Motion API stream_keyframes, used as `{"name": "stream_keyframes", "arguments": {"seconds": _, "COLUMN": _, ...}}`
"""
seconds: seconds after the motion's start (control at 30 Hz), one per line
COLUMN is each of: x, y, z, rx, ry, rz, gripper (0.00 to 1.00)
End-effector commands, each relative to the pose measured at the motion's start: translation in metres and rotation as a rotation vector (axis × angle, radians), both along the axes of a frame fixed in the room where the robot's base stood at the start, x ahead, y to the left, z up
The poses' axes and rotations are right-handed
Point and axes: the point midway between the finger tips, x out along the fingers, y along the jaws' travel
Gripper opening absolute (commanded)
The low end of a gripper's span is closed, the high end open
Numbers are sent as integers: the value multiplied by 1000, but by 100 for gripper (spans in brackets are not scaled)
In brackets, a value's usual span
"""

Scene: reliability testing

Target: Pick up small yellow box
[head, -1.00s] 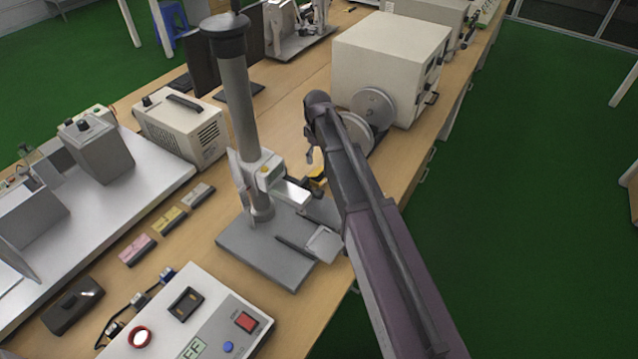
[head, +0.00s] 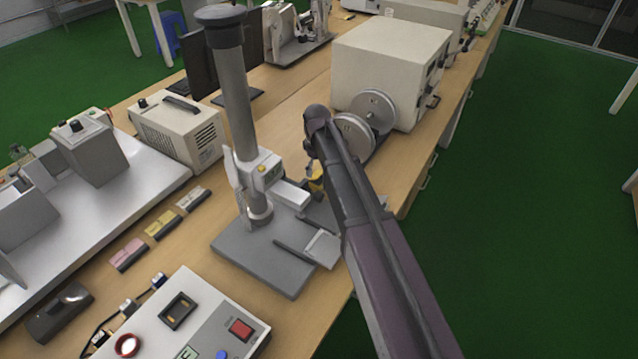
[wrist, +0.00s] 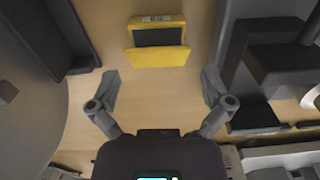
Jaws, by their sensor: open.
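A small yellow box (wrist: 158,58) with a dark panel in its top lies on the wooden table in the wrist view, at the top centre. In the head view a yellow object (head: 316,182), likely the same box, shows behind the stand, partly hidden by my arm. My gripper (wrist: 160,82) is open and empty. Its fingers are spread left and right, just short of the box and apart from it. In the head view my arm hides most of the gripper.
A grey column stand (head: 260,250) is left of my arm. A beige machine with round discs (head: 372,108) stands behind. Dark parts flank the gripper in the wrist view. Pink (head: 128,254), yellow (head: 162,224) and grey (head: 194,198) small blocks lie at left.

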Motion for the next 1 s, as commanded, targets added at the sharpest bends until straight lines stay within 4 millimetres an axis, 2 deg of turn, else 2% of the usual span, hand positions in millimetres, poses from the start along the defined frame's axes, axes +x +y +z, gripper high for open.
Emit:
{"name": "stream_keyframes", "arguments": {"seconds": 0.27, "x": 0, "y": 0, "z": -6, "rx": 0, "ry": 0, "rz": 0, "gripper": 100}}
{"name": "stream_keyframes", "arguments": {"seconds": 0.8, "x": -1, "y": -2, "z": -45, "rx": 0, "ry": 0, "rz": 1, "gripper": 100}}
{"name": "stream_keyframes", "arguments": {"seconds": 1.0, "x": -1, "y": -2, "z": -52, "rx": 0, "ry": 0, "rz": 1, "gripper": 100}}
